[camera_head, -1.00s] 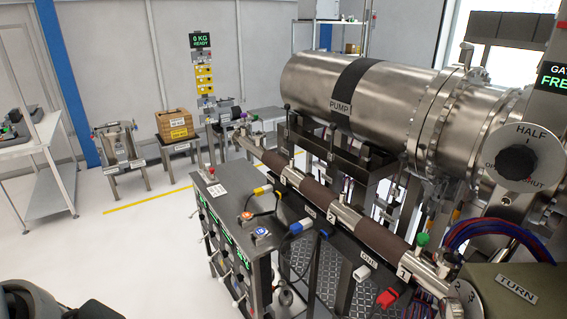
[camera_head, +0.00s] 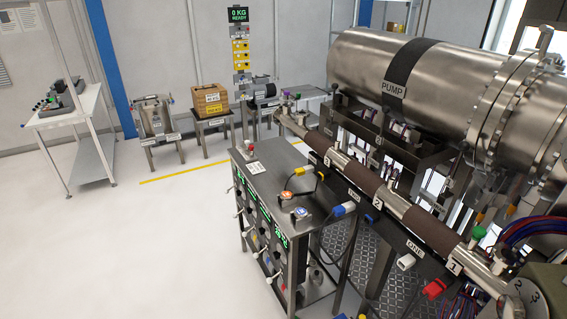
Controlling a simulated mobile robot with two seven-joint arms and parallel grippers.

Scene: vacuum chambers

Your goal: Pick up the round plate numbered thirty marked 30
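I cannot make out a round plate marked 30 in the head view. A dark rounded item (camera_head: 265,91) sits on a stand at the back, but it is too small to identify and no number is readable on it. A round metal disc (camera_head: 528,296) with the figures 2 and 3 shows at the bottom right corner, partly cut off. Neither of my grippers is in view.
A steel cabinet (camera_head: 262,165) with cables stands in the middle, beside a long pipe (camera_head: 365,178) and the large PUMP cylinder (camera_head: 370,72). A wooden box (camera_head: 212,99) sits on a stand at the back. A white table (camera_head: 65,108) is at left. The floor (camera_head: 130,250) at front left is clear.

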